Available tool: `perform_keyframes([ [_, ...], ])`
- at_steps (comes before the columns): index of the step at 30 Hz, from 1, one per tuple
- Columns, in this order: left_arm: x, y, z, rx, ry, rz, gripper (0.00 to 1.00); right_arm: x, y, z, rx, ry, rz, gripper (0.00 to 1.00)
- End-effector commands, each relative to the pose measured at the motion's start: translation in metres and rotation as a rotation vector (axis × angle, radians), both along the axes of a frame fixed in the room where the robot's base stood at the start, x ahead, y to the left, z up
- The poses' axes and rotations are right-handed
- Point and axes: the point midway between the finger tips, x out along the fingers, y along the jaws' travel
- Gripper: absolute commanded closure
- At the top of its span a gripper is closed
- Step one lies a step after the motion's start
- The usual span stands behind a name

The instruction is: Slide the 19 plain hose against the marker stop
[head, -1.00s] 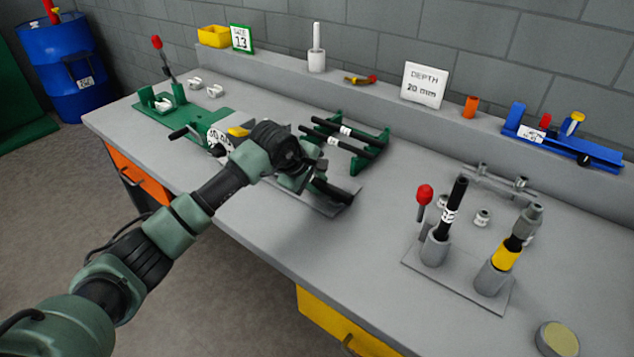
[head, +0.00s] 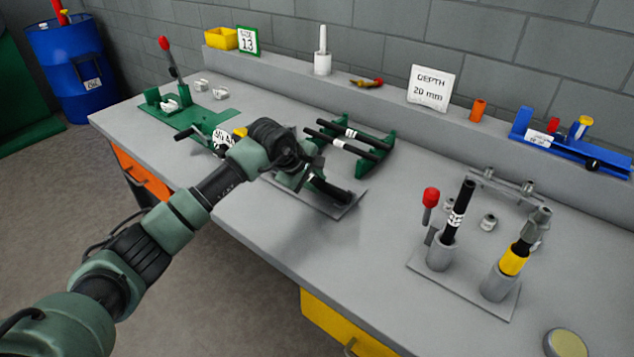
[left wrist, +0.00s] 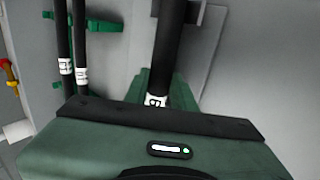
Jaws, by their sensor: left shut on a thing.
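My left gripper (head: 303,174) is low over the middle of the bench, shut on a black hose (head: 332,189). In the left wrist view the same hose (left wrist: 171,50) runs away from the gripper, with a white printed band (left wrist: 155,101) close to the jaws. The print is too small to read. The hose lies over a grey plate (head: 345,208), and its far end is near a small grey bracket (left wrist: 194,14). I cannot tell whether they touch. The fingertips are mostly hidden. My right gripper is not in view.
Two banded black hoses (head: 340,143) rest on a green rack (head: 373,160) just behind. A green crimper (head: 190,117) stands to the left. A grey stand (head: 462,283) with upright hoses is at right. A sign (head: 431,88) reads "DEPTH 20 mm". Bench between plate and stand is clear.

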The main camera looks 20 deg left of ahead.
Motion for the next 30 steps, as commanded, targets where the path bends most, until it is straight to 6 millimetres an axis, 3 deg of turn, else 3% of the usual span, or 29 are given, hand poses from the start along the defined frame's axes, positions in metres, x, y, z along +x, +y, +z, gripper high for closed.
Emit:
perform_keyframes([
  [23,0.006,0.015,-0.002,0.001,-0.002,0.001,1.00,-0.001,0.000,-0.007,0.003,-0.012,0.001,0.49],
  [24,0.006,0.015,-0.002,0.001,-0.002,0.000,0.64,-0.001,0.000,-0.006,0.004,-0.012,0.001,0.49],
  [25,0.006,0.015,-0.003,0.001,-0.002,0.000,0.55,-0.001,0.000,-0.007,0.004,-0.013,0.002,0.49],
  [26,0.006,0.015,-0.003,0.001,-0.002,0.000,0.49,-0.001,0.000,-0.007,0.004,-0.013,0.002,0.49],
  [30,0.006,0.015,-0.003,0.000,-0.001,0.001,0.49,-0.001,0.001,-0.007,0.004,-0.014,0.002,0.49],
])
